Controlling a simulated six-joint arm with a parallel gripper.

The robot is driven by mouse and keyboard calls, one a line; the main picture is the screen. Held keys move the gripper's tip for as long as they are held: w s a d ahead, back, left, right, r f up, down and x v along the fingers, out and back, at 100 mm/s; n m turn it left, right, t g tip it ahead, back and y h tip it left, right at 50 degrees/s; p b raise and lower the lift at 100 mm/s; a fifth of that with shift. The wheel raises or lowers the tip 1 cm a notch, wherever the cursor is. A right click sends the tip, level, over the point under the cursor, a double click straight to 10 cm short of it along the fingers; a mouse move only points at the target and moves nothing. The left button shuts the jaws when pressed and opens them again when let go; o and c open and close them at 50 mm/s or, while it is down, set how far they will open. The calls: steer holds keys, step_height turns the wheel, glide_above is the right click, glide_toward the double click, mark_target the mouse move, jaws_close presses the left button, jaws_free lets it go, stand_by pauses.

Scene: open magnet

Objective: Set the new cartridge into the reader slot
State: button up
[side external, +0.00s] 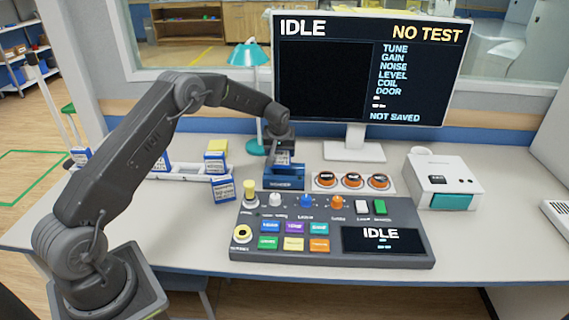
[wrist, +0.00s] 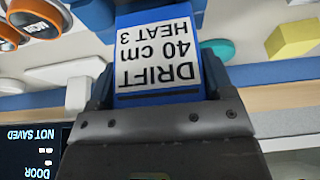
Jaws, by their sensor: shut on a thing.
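My gripper (side external: 282,150) is shut on a blue cartridge with a white label (side external: 283,158), directly over the blue reader (side external: 284,182) in the side view. In the wrist view the cartridge (wrist: 160,48) is held between the fingers, and its label reads "DRIFT 40 cm HEAT 3", upside down. The cartridge's lower end meets or overlaps the reader's top in the side view. The slot is hidden, so I cannot tell how far in the cartridge sits. The monitor (side external: 330,80) shows "IDLE", "NO TEST" and "NOT SAVED".
Other blue cartridges stand left of the reader, one (side external: 223,189) near it, another (side external: 215,163) behind, by a white rack (side external: 178,175). A control console (side external: 400,208) lies in front. A three-button panel (side external: 352,182) is close right. A teal lamp (side external: 252,54) stands behind.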

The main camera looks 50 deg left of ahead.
mark_target(285, 163)
steer(key=shift+w+d+f, duration=0.45)
steer(key=shift+w, duration=0.1)
steer(key=shift+f, duration=1.95)
steer(key=shift+f, duration=0.1)
steer(key=o, duration=1)
steer(key=shift+f, duration=0.1)
steer(key=shift+c, duration=0.2)
